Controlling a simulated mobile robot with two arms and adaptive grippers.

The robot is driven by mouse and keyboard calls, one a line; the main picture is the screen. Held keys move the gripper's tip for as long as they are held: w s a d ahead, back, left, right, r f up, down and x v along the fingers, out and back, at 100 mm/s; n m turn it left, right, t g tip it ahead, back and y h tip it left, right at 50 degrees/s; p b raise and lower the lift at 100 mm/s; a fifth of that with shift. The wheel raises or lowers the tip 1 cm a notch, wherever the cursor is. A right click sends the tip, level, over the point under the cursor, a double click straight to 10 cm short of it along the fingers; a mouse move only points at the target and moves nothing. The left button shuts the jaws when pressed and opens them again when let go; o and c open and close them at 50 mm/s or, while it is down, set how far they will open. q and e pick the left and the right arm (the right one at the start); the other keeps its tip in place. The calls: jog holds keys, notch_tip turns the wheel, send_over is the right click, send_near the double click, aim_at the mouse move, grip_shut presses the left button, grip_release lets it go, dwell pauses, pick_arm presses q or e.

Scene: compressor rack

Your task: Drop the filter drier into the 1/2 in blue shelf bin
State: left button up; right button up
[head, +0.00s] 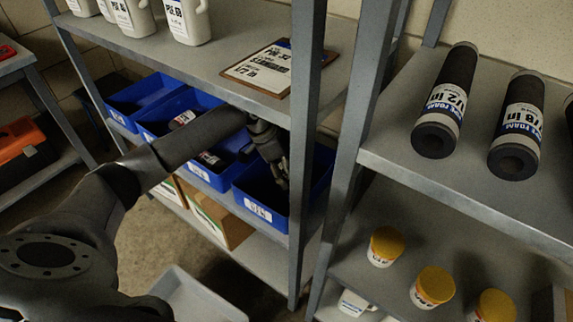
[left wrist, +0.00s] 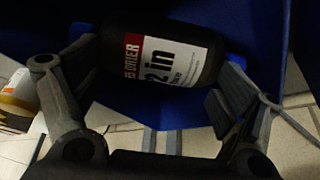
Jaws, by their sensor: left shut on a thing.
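The filter drier (left wrist: 155,48) is a dark cylinder with a red and white label, in the left wrist view. My left gripper (left wrist: 158,85) is shut on it, with one finger on each side. In the head view my left gripper (head: 282,178) points down at the rightmost blue shelf bin (head: 262,212), at or just inside its opening, under the upper shelf. The drier cannot be made out there. Blue bin wall (left wrist: 262,60) shows behind the drier in the wrist view. The bin's white front label is too small to read surely. My right gripper is not in view.
More blue bins (head: 142,95) stand to the left on the same shelf, some holding items. The upper shelf with a clipboard (head: 262,68) lies close above my gripper. Cardboard boxes (head: 215,215) sit below.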

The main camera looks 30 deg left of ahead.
aim_at(283, 171)
pick_arm(q)
jog(key=shift+f, duration=0.15)
jog(key=o, duration=1.1)
jog(key=shift+c, duration=0.2)
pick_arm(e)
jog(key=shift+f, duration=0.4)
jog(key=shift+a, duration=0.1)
pick_arm(q)
jog(key=shift+r, duration=0.35)
jog(key=v, duration=0.3)
jog(key=shift+w+r, duration=0.1)
jog(key=s+a, duration=0.2)
jog(key=a, duration=0.1)
jog(key=s+a+p, duration=0.1)
jog(key=s+a, duration=0.4)
jog(key=a, duration=0.1)
jog(key=shift+s+a+r, duration=0.1)
jog(key=shift+s+a, duration=0.15)
jog(key=shift+a, duration=0.05)
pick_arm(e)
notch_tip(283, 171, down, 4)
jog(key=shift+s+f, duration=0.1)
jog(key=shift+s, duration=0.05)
